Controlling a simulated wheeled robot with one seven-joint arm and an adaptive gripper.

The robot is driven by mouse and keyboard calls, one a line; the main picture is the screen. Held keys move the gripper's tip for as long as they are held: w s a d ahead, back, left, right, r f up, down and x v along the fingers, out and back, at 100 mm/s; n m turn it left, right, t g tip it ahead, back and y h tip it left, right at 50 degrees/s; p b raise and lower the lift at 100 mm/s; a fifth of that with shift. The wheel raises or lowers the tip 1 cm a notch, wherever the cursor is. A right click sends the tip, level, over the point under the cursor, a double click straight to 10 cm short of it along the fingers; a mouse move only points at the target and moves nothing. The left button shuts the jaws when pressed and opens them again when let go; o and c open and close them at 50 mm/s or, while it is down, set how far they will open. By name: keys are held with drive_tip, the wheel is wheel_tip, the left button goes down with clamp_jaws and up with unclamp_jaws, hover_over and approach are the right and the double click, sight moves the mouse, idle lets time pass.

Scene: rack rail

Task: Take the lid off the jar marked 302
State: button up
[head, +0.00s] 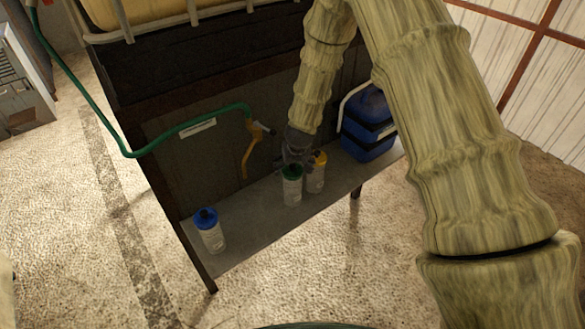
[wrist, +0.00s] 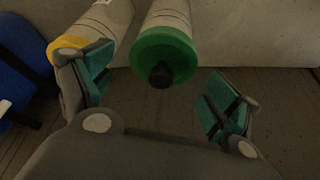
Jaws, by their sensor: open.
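Three pale jars stand on the grey shelf. One has a green lid (head: 291,171), one a yellow lid (head: 320,157), and one a blue lid (head: 206,217) stands apart at the left. Their labels are too small to read, so I cannot tell which is marked 302. My gripper (head: 296,150) is just above and behind the green-lidded jar. In the wrist view, my gripper (wrist: 160,88) is open, and the green lid (wrist: 164,55) with its dark knob shows between the spread fingers, apart from both. The yellow lid (wrist: 68,45) is partly hidden by the left finger.
A blue container (head: 367,125) with dark straps stands at the right end of the shelf (head: 255,223). A green hose (head: 190,127) ends in an orange-handled tap (head: 258,135) behind the jars. The shelf is clear between the blue-lidded and green-lidded jars.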

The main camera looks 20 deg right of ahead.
drive_tip(key=shift+f, duration=0.2)
drive_tip(key=shift+c, duration=0.3)
drive_tip(key=c, duration=0.8)
drive_tip(key=shift+r, duration=0.2)
